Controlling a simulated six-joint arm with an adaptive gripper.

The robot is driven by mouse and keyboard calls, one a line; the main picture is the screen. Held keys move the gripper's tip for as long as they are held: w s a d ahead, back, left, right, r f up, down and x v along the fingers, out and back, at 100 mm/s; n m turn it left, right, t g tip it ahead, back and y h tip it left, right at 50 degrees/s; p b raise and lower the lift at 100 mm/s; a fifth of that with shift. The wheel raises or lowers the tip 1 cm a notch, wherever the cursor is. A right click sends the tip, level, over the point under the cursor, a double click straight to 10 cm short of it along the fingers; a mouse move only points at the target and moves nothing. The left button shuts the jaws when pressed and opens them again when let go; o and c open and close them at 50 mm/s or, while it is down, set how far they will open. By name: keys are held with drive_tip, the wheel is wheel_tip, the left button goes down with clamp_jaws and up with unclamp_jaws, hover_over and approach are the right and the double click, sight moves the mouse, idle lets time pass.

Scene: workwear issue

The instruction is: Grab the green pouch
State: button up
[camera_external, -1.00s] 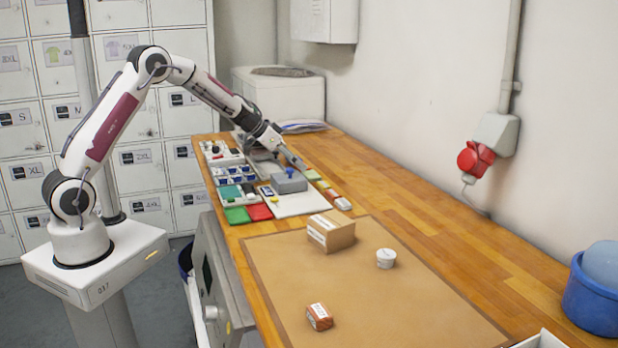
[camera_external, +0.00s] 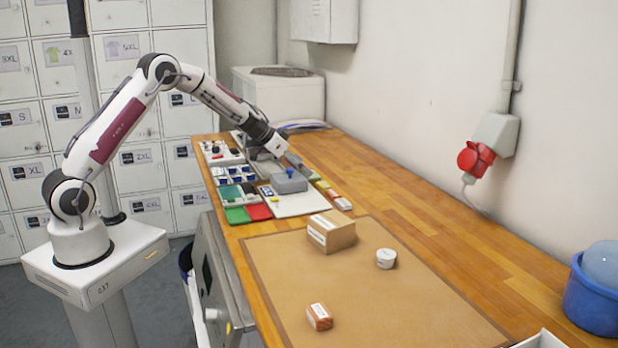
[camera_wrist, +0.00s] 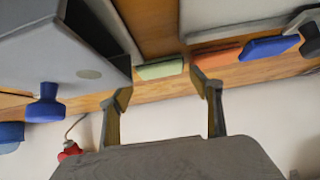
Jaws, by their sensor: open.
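A small pale green item (camera_wrist: 160,69) lies on the wooden bench in the wrist view, just beyond and between my fingertips. It seems to match the green piece (camera_external: 314,175) at the far end of a row of small packs in the external view. A flat darker green piece (camera_external: 237,215) lies at the near left of the layout; I cannot tell which of these is the pouch. My gripper (camera_wrist: 163,88) is open and empty, its fingers apart with no contact seen. In the external view my gripper (camera_external: 292,160) hangs low over the far end of the layout.
Orange (camera_wrist: 215,54) and blue (camera_wrist: 268,47) items lie right of the green one.

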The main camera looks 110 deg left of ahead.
drive_tip(key=shift+x, duration=1.6)
drive_tip(key=shift+s, duration=0.1)
drive_tip(key=c, duration=0.9)
